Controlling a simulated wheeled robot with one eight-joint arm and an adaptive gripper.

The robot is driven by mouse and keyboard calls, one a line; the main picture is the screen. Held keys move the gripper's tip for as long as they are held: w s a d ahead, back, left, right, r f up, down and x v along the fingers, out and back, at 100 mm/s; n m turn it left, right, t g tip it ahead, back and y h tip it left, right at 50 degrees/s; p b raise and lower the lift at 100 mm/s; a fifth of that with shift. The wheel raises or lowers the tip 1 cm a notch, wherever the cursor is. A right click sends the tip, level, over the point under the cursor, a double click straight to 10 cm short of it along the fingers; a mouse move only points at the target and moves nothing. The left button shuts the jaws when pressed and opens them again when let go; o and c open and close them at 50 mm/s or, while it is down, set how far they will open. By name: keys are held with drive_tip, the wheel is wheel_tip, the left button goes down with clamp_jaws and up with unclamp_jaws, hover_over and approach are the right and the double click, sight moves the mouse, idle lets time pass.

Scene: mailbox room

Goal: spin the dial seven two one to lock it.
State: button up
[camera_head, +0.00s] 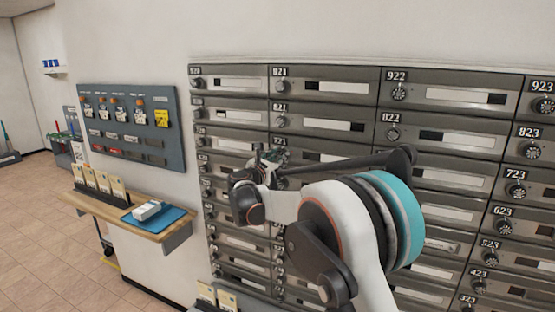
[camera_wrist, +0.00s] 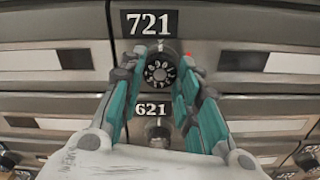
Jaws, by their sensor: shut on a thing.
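The dial (camera_wrist: 159,72) of mailbox 721 is a round dark knob with light marks, below the white-on-black 721 label (camera_wrist: 149,23) in the wrist view. My gripper (camera_wrist: 158,68) has its teal-lined fingers on both sides of this dial and is shut on it. In the head view my gripper (camera_head: 262,160) reaches the mailbox wall in the second column.
The dial of mailbox 621 (camera_wrist: 157,130) sits just below, between my fingers in the wrist view. A wooden shelf (camera_head: 150,222) with cards and a blue mat stands left, under a grey wall board (camera_head: 132,148).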

drive_tip(key=m, duration=0.4)
drive_tip(key=shift+m, duration=0.3)
drive_tip(key=m, duration=0.3)
drive_tip(key=shift+m, duration=0.3)
drive_tip(key=m, duration=0.4)
drive_tip(key=shift+m, duration=0.3)
drive_tip(key=m, duration=0.3)
drive_tip(key=shift+m, duration=0.3)
drive_tip(key=m, duration=1.3)
drive_tip(key=shift+m, duration=0.3)
